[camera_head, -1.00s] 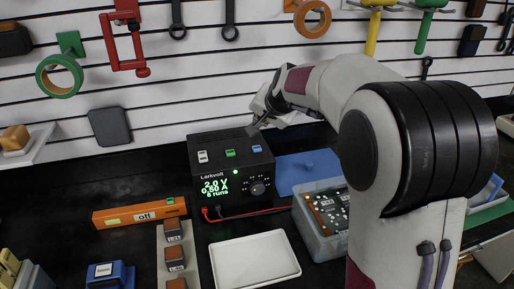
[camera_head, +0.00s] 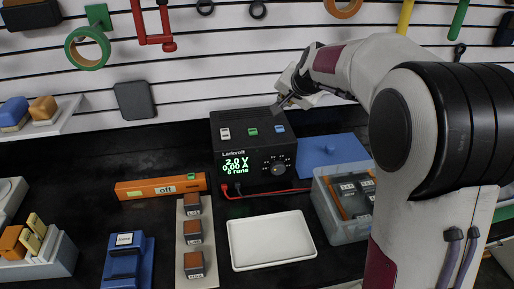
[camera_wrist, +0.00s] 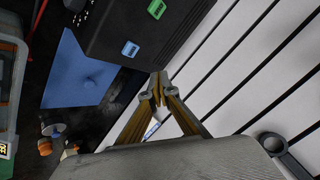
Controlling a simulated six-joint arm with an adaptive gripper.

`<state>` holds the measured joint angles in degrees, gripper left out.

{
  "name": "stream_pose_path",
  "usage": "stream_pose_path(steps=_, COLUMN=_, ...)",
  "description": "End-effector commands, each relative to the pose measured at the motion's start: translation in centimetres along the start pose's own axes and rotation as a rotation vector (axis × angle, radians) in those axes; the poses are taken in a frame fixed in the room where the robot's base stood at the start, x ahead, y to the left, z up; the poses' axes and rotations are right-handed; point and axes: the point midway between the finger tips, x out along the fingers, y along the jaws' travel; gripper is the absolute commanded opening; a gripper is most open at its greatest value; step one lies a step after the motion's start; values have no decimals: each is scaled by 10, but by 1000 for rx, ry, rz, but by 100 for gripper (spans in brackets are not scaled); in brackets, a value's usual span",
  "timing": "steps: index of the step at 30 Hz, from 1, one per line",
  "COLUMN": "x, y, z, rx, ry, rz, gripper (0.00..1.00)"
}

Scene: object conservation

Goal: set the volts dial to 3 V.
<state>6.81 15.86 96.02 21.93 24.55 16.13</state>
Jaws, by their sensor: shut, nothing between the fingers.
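A black Larkvolt power supply (camera_head: 250,150) stands on the dark bench against the slatted wall. Its green display (camera_head: 235,166) reads 2.0 V, 0.00 A and a runs count. The round dial (camera_head: 277,169) is on the front face, right of the display, ringed by small marks; its pointer is too small to read. White, green (camera_head: 253,132) and blue (camera_head: 280,129) switches line its top. My gripper (camera_head: 276,110) is shut and empty, above the back right of the supply, behind the blue switch. In the wrist view, the closed fingertips (camera_wrist: 159,78) are beside the supply's edge; the dial is hidden there.
Red and black leads run from the supply's front. A white tray (camera_head: 236,262) lies before it. A clear bin (camera_head: 347,231) and a blue flat lid (camera_head: 325,147) are at right. An orange "off" bar (camera_head: 160,188) and a strip of brown blocks (camera_head: 193,233) are at left.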

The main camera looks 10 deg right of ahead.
Motion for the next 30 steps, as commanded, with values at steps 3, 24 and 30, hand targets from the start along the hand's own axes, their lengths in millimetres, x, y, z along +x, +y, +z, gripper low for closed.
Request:
stream_pose_path(steps=3, x=0, y=0, z=0, rx=-1, ry=0, rz=0, gripper=21)
stream_pose_path(steps=24, x=-99, y=11, z=67, rx=-191, ry=-74, rz=30, gripper=46)
stream_pose_path(steps=30, x=-136, y=24, z=98, rx=-271, ry=-105, rz=46, gripper=46)
